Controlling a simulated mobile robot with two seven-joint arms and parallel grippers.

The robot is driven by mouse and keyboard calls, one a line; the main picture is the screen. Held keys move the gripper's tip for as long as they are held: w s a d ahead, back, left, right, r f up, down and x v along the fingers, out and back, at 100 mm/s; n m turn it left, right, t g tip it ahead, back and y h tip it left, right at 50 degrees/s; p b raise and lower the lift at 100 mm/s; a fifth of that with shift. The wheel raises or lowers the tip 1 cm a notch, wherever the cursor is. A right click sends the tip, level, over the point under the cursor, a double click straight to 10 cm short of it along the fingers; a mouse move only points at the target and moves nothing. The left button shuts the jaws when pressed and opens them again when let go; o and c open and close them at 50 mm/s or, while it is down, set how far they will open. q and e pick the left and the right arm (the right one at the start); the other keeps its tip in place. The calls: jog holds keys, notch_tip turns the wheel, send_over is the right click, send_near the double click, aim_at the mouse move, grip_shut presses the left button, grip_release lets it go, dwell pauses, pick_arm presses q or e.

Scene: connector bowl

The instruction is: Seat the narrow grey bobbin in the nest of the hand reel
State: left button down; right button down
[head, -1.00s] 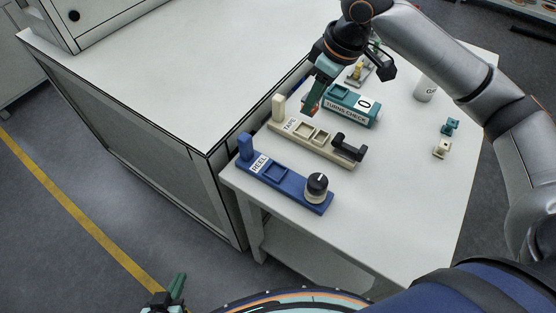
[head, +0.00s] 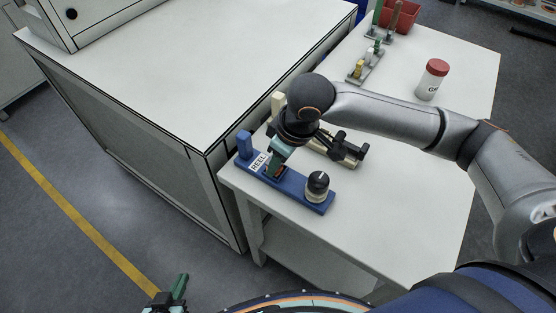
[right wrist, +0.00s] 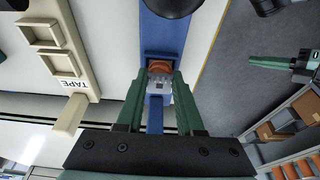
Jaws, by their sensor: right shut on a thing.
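The hand reel (head: 301,190) is a blue base marked REEL, with an upright blue post at one end and a black-topped round knob at the other. My right gripper (head: 277,171) points down over the middle of this base, at its square nest. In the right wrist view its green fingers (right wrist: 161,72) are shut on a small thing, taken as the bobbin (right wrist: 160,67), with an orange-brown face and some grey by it. The bobbin is at the nest opening; whether it is fully down is hidden. My left gripper (head: 178,288) is low at the left, away from the table.
The cream TAPE base (right wrist: 58,52) stands beside the reel, partly behind my right arm in the head view. A red-capped jar (head: 432,80), a grey stand with pegs (head: 366,64) and a red bin (head: 399,15) are farther back. The table's front right is clear.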

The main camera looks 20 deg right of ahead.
pick_arm(q)
jog(key=shift+w+r, duration=0.15)
jog(key=shift+r, duration=0.05)
pick_arm(e)
jog(key=c, duration=0.9)
grip_release()
jog(key=shift+f, duration=0.1)
jog(key=o, duration=0.4)
jog(key=shift+c, duration=0.2)
pick_arm(q)
jog(key=shift+s+f, duration=0.1)
jog(key=shift+s, duration=0.1)
pick_arm(e)
jog(key=shift+r, duration=0.2)
pick_arm(q)
jog(key=p, duration=0.1)
jog(key=a+r+p, duration=0.1)
jog(key=shift+s+a+r+p, duration=0.1)
jog(key=shift+s+a+p, duration=0.1)
jog(key=shift+s+p, duration=0.15)
pick_arm(e)
jog(key=v, duration=1.2)
